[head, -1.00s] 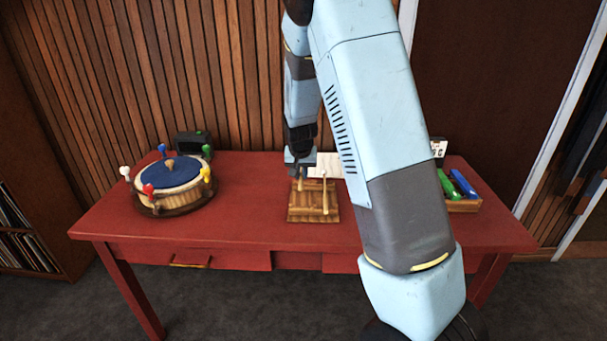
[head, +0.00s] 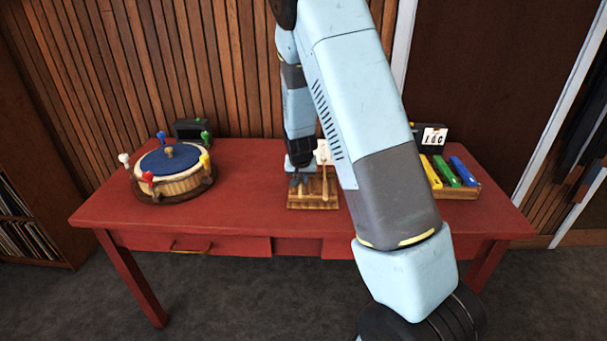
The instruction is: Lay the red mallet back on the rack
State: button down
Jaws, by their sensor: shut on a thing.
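The wooden rack (head: 312,204) stands near the middle of the red table. My gripper (head: 299,182) points down at the left part of the rack, low over it. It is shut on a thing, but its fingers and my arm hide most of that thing. I cannot make out a red mallet head there. A pale wooden mallet handle (head: 325,183) shows on the rack, just right of my gripper.
A round drum-like piece (head: 172,181) with a blue top and coloured knobs stands at the left. A dark box (head: 191,129) is behind it. At the right, a wooden tray (head: 459,194) holds yellow, green and blue pieces beside a card (head: 434,138). My arm covers the table's right middle.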

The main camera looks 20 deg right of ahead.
jog(key=shift+f, duration=0.25)
jog(key=c, duration=1.1)
grip_release()
jog(key=shift+o, duration=0.2)
jog(key=s+r+n+y, duration=0.1)
jog(key=s+r, duration=0.9)
jog(key=r, duration=0.3)
jog(key=s+r+y, duration=0.1)
jog(key=s+r, duration=0.9)
jog(key=r, duration=0.4)
jog(key=s+r+n+t, duration=0.1)
jog(key=s+r, duration=0.5)
jog(key=s, duration=1.1)
jog(key=shift+d+n+h, duration=0.3)
jog(key=shift+d+n, duration=0.05)
jog(key=shift+n, duration=0.45)
